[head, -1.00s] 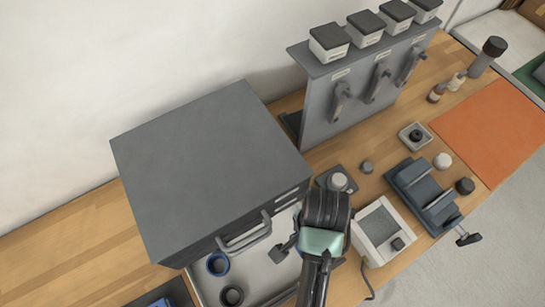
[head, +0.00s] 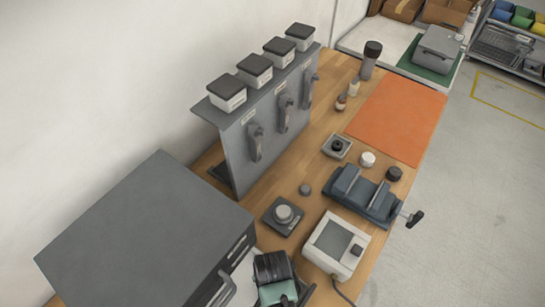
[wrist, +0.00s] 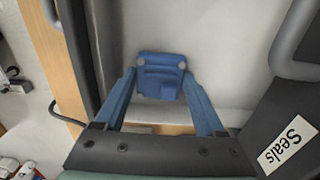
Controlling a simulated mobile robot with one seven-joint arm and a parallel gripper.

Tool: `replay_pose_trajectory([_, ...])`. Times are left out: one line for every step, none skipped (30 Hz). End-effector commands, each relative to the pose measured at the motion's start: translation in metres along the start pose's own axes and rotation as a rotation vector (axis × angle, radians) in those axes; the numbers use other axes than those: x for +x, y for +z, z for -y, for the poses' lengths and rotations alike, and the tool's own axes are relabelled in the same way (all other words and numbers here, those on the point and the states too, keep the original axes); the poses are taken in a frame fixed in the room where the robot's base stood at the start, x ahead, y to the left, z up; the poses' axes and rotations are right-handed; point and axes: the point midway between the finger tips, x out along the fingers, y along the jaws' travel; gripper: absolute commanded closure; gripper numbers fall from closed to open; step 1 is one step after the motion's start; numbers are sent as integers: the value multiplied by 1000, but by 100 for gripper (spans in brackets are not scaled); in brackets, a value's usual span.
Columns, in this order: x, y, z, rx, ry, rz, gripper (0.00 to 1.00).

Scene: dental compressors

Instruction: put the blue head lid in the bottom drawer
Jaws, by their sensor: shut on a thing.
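My gripper (wrist: 159,88) is shut on the blue head lid (wrist: 162,72), which sits between the tips of its two blue fingers in the wrist view. The lid looks small and ribbed. Behind it lies the pale floor of an open drawer (wrist: 225,45), so the lid appears to be over that drawer; its height above the floor is hard to tell. In the head view my gripper (head: 275,268) is at the bottom edge, beside the grey cabinet (head: 145,235), and hides the lid and most of the drawer.
A drawer front labelled Seals (wrist: 285,143) stands close on the right in the wrist view. A white box with a screen (head: 335,245), a round-topped device (head: 284,214) and a blue-grey vise (head: 360,195) stand nearby. An orange mat (head: 400,115) lies clear farther back.

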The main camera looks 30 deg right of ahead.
Motion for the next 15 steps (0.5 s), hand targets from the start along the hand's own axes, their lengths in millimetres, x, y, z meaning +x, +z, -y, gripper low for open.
replay_pose_trajectory([0, 0, 0, 0, -1, -1, 92])
replay_pose_trajectory([0, 0, 0, 0, -1, -1, 92])
replay_pose_trajectory([-1, 0, 0, 0, -1, -1, 92])
replay_pose_trajectory([-1, 0, 0, 0, -1, -1, 92])
replay_pose_trajectory([0, 0, 0, 0, -1, -1, 92])
replay_pose_trajectory([0, 0, 0, 0, -1, -1, 92])
replay_pose_trajectory([1, 0, 0, 0, -1, -1, 92])
replay_pose_trajectory([2, 0, 0, 0, -1, -1, 92])
replay_pose_trajectory([3, 0, 0, 0, -1, 0, 26])
replay_pose_trajectory([2, 0, 0, 0, -1, 0, 21])
replay_pose_trajectory([2, 0, 0, 0, -1, 0, 16])
replay_pose_trajectory([2, 0, 0, 0, -1, 0, 8])
replay_pose_trajectory([2, 0, 0, 0, -1, 0, 3])
replay_pose_trajectory([2, 0, 0, 0, -1, 0, 0])
replay_pose_trajectory([2, 0, 0, 0, -1, 0, 0])
